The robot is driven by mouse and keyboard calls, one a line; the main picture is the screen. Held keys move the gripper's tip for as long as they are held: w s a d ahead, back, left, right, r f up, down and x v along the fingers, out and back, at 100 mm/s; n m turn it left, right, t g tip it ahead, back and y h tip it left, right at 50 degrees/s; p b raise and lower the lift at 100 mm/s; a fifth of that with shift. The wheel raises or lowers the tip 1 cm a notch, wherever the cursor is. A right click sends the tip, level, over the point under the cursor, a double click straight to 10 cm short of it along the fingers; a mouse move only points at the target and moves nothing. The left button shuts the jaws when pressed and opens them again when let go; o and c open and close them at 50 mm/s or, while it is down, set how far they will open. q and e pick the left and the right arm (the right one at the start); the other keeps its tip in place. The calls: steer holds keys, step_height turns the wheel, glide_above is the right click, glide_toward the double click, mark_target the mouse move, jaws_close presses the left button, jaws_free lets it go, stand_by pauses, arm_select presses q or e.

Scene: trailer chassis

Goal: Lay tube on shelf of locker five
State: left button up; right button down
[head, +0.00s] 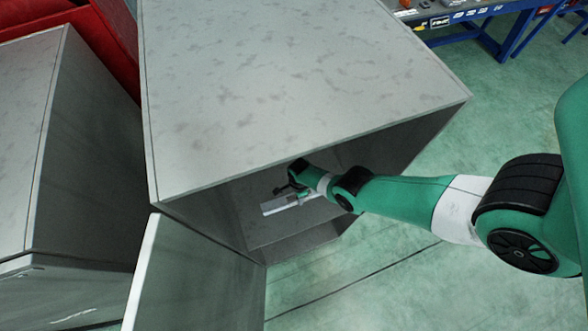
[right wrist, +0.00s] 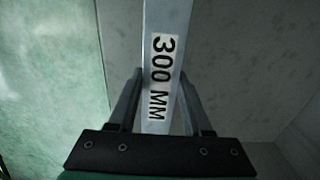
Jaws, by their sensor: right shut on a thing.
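A light grey metal tube (head: 279,205) with a "300 MM" label is inside the open locker (head: 300,80) in the head view. In the right wrist view the tube (right wrist: 164,55) runs up the picture between the two fingers. My right gripper (head: 293,192) reaches in through the locker's front and is shut on the tube. A shelf or floor surface (head: 285,228) shows beneath the tube; whether the tube touches it I cannot tell. No locker number is visible. My left gripper is out of view.
The locker's open door (head: 195,280) hangs at the lower left of the opening. Another grey locker (head: 85,150) stands to the left, with a red object (head: 115,40) behind. A blue workbench (head: 470,25) is at the upper right. Green floor (head: 480,110) to the right is clear.

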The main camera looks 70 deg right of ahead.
step_height(320, 180, down, 8)
steer(key=b, duration=0.7)
steer(key=shift+r, duration=0.35)
steer(key=shift+f, duration=0.2)
steer(key=shift+c, duration=1.6)
jaws_free()
step_height(320, 180, up, 12)
steer(key=p, duration=1.2)
steer(key=shift+r+p, duration=0.25)
steer(key=shift+p, duration=0.1)
steer(key=shift+f, duration=0.1)
